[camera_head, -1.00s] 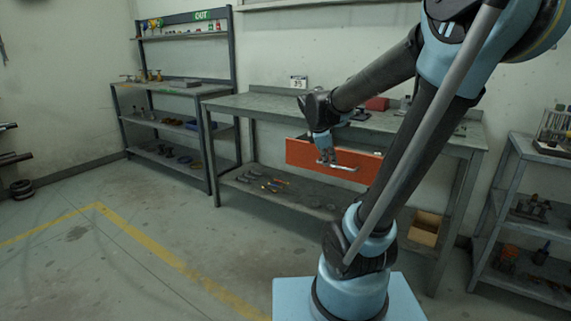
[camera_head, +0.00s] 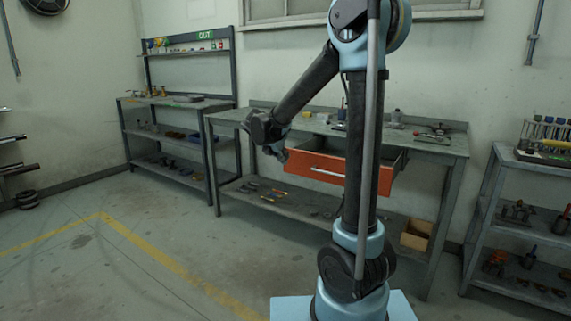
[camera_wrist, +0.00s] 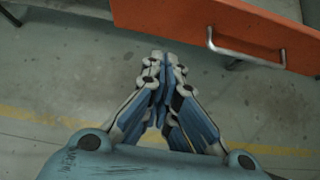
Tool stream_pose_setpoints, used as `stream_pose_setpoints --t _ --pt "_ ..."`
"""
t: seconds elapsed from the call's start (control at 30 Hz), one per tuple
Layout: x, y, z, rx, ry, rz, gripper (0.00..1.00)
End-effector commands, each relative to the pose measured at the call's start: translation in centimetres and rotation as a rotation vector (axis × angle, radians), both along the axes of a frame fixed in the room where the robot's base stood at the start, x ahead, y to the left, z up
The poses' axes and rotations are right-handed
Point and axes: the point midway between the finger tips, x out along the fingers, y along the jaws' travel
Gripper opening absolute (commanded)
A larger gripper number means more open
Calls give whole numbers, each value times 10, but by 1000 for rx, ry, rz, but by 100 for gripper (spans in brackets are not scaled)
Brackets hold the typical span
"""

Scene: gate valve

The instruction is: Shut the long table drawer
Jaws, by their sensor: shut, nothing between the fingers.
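The long drawer with an orange front (camera_head: 340,171) stands open, pulled out from under the grey table (camera_head: 232,115). Its metal handle (camera_head: 327,173) is on the front face, and part of the front is hidden behind my arm. In the wrist view the orange front (camera_wrist: 205,22) is at the upper right with its handle (camera_wrist: 245,50). My gripper (camera_head: 280,155) is shut and empty, beside the left end of the drawer front in the head view. In the wrist view my gripper (camera_wrist: 163,58) points up past the drawer front over bare floor, apart from the handle.
Tools lie on the table's lower shelf (camera_head: 300,207), and a cardboard box (camera_head: 416,235) is at its right end. Another shelf unit (camera_head: 180,105) stands at the left, and a rack (camera_head: 505,215) at the right. The floor left of the table is clear.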

Motion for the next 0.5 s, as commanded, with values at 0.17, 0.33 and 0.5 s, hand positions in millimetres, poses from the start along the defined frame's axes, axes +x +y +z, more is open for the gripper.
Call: stream_pose_setpoints --t 0.17,0.33,0.5 --pt "14 0 -19 2 0 11 0" --pt "29 -9 -39 3 0 13 0" --pt "45 -20 -58 2 0 13 0"
